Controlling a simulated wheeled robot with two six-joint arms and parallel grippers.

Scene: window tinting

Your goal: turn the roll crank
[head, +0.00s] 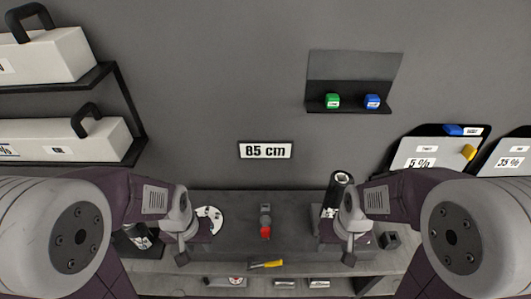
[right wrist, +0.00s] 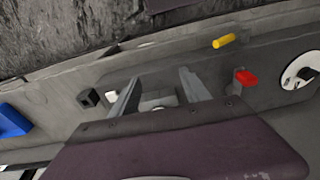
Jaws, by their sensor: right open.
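I cannot pick out the roll crank for certain. A dark roll (head: 340,183) stands tilted at the right of the dark bench, partly behind my right gripper (head: 349,257). A white disc (head: 212,214) with dark marks is beside my left gripper (head: 182,257), and it also shows in the right wrist view (right wrist: 299,71). A grey fitting with a red end (head: 265,231) stands mid-bench; the red part shows in the right wrist view (right wrist: 245,77). My right gripper's fingers (right wrist: 160,92) are apart, with a pale object visible between them. My left gripper's jaws are unclear.
A yellow-handled tool (head: 267,264) lies at the bench's front edge. A small black block (head: 389,240) is at the right. A wall shelf (head: 350,108) holds green and blue blocks. An "85 cm" sign (head: 265,150) hangs centrally. Boxes (head: 62,138) are on the left racks.

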